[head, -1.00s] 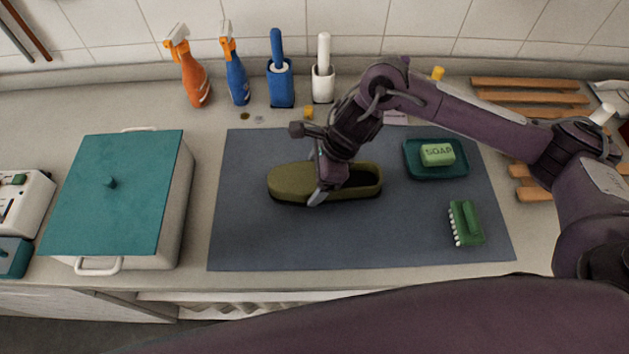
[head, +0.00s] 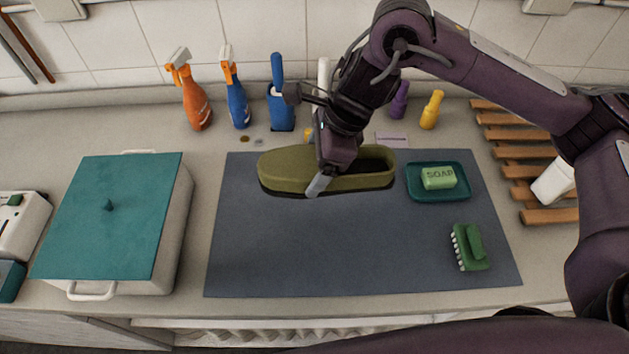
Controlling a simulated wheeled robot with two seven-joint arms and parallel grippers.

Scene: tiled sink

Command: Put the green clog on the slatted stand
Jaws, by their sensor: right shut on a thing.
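The green clog (head: 285,168) is olive green and shows at the middle of the head view, above the dark mat (head: 300,250). My right gripper (head: 322,182) is shut on the clog's near side wall and holds it a little off the mat, roughly level. The gripper hides part of the clog's middle. The slatted stand (head: 550,215) is made of brown wooden slats and lies at the right end of the counter. My right arm hides part of it. A white object (head: 553,182) is at the slats' right side. My left gripper is not in view.
A green soap (head: 438,178) in a teal dish (head: 455,195) and a green brush (head: 470,247) lie on the mat's right side. Yellow (head: 431,110) and purple (head: 399,102) bottles stand behind. Spray bottles (head: 197,105) are at the back left. A teal-lidded box (head: 115,215) stands left.

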